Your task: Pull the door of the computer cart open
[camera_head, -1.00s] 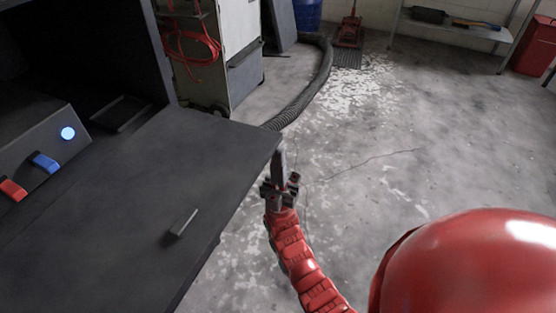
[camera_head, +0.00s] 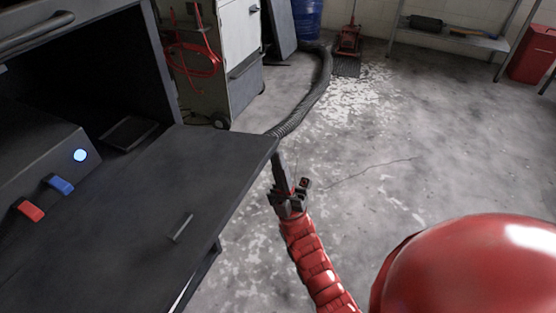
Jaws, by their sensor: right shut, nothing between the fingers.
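The computer cart (camera_head: 161,75) stands at the left, dark grey, its front opening uncovered. A flat dark panel, apparently its door (camera_head: 210,160), extends out from the opening, roughly level. A short bar handle (camera_head: 181,227) is on the panel's face. My right gripper (camera_head: 279,158) is shut and empty at the panel's far right corner. Its fingertips are beside or just under the edge; I cannot tell if they touch. My left gripper is not in view.
Inside the cart is a console with a lit blue button (camera_head: 80,155), a blue switch (camera_head: 60,184) and a red switch (camera_head: 31,210). A grey cabinet (camera_head: 240,35) and a black hose (camera_head: 305,105) lie beyond. The concrete floor (camera_head: 430,140) at right is clear.

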